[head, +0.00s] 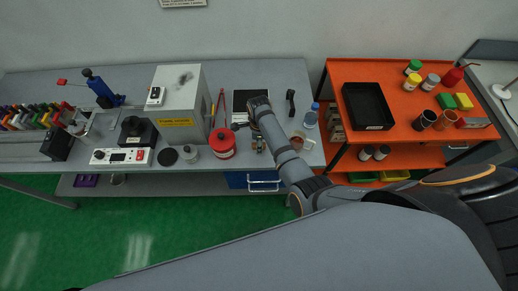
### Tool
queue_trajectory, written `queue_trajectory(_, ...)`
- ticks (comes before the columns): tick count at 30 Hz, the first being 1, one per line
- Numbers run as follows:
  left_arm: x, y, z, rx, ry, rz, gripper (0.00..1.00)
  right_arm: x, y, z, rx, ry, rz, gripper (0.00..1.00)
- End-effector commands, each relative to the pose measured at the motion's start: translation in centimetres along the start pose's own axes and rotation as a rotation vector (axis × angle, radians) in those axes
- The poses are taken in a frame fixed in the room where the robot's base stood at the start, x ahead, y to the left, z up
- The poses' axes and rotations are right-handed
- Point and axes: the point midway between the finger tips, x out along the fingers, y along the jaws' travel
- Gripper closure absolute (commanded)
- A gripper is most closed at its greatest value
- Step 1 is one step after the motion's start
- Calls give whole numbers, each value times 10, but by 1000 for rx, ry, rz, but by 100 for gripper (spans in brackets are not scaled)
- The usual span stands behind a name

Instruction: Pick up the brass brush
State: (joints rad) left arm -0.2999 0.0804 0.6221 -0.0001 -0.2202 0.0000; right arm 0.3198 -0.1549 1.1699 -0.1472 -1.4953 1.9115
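I cannot make out the brass brush for certain. Small brass-coloured items (258,145) stand on the grey bench (310,75), just below the end of my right arm, but they are too small to identify. A dark hammer-shaped tool (291,102) lies to the right of that arm. My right gripper (240,126) seems to be the small dark part at the arm's end, low over the bench near a dark mat (240,97). Whether its fingers are open or hold anything cannot be seen. My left gripper is not in view.
A red round container (222,143) stands left of my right gripper, with a grey box machine (177,100) behind it. An orange cart (395,105) with a black tray (367,106) stands further right.

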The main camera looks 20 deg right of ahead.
Motion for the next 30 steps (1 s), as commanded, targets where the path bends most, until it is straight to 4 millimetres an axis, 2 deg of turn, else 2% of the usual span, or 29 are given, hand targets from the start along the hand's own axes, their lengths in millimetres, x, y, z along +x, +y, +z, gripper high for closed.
queue_trajectory(1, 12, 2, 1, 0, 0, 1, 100, 11, -1, 0, 0, -1, -2, 49)
queue_trajectory(8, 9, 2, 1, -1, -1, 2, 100, 7, -1, 0, 0, -1, -2, 49)
queue_trajectory(19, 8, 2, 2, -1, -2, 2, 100, 7, 0, 0, 0, 0, -1, 99)
queue_trajectory(30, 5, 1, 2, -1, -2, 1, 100, 3, -1, 0, -1, -1, -1, 100)
